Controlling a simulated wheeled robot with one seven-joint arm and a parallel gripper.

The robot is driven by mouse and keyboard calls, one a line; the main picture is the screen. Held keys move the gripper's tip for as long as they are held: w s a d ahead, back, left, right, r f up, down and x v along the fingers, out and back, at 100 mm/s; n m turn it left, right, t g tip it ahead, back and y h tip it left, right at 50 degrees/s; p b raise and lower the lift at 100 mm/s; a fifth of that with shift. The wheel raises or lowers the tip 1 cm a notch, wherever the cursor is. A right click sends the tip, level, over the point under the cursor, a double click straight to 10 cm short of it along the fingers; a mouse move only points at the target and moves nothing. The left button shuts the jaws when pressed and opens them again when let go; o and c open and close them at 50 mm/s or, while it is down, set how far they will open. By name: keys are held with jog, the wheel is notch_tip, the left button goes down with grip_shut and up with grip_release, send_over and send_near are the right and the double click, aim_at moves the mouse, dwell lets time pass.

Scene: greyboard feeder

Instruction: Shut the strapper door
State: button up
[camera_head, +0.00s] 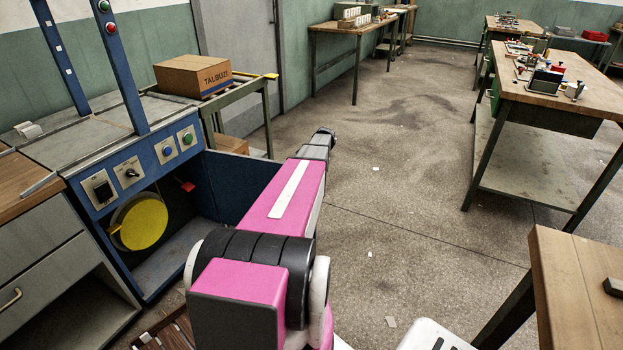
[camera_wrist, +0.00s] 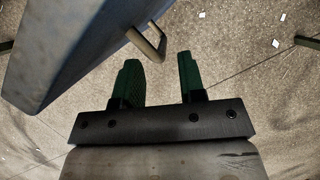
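The strapper (camera_head: 130,170) is a blue machine at the left in the head view, with a yellow reel in its open lower bay. Its blue door (camera_head: 235,178) stands open, swung out to the right of the bay, partly hidden by my pink arm. In the wrist view the door (camera_wrist: 75,45) fills the upper left, with a metal bar handle (camera_wrist: 148,42) on it. My gripper (camera_wrist: 160,80) is open and empty, its two dark green fingers apart. The handle is just beyond the fingertips, not between them. The head view does not show the fingers clearly.
A carton (camera_head: 193,76) sits on a green-legged stand behind the strapper. Workbenches (camera_head: 540,95) stand at the right, one corner (camera_head: 575,290) close by. The floor (camera_head: 400,170) between is mostly clear.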

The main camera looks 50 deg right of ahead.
jog(key=shift+x, duration=1.2)
grip_shut()
